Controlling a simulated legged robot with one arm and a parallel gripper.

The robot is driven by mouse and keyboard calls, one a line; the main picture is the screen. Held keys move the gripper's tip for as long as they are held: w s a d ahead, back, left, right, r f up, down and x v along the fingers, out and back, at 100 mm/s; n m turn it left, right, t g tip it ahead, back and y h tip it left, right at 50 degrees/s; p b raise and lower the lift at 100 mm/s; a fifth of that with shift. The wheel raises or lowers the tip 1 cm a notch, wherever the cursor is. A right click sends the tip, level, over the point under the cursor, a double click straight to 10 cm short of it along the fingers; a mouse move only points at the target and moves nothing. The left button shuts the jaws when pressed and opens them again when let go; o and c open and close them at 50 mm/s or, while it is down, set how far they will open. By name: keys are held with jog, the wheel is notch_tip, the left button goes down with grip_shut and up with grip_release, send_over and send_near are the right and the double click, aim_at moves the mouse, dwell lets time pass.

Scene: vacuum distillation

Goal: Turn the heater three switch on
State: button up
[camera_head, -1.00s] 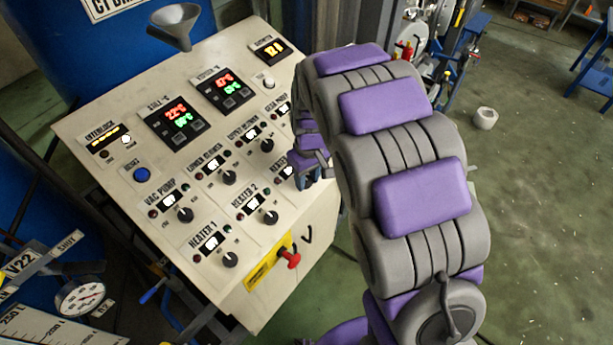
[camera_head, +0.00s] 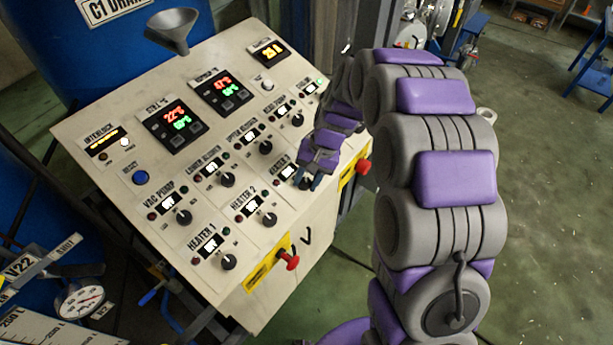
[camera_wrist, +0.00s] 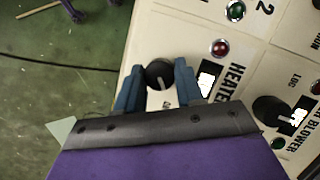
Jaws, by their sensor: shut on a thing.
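The heater three switch is a round black knob (camera_wrist: 159,74) low on the sloping cream panel, seen in the wrist view. My gripper (camera_wrist: 158,82) has its blue fingers on either side of this knob, shut on it. Its label, partly covered by my gripper, reads "HEATE" (camera_wrist: 233,82), beside a white display (camera_wrist: 206,82) and a red lamp (camera_wrist: 220,47). A green lamp (camera_wrist: 236,10) is further up.
The heater 2 knob (camera_head: 270,220) and heater 1 knob (camera_head: 228,262) are to the left along the panel (camera_head: 110,175). Red buttons (camera_head: 288,260) (camera_head: 363,167) stick out from its front face. A grey funnel (camera_head: 172,28) is at the back. The floor to the right is mostly open.

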jog(key=shift+m+y, duration=0.3)
jog(key=shift+m, duration=0.4)
jog(key=shift+s, duration=0.1)
jog(key=o, duration=1)
jog(key=shift+s, duration=0.1)
jog(key=shift+c, duration=0.2)
jog(key=shift+o, duration=0.4)
jog(key=shift+r, duration=0.1)
jog(key=v, duration=1.7)
jog(key=shift+w+b, duration=0.25)
jog(key=shift+b, duration=0.1)
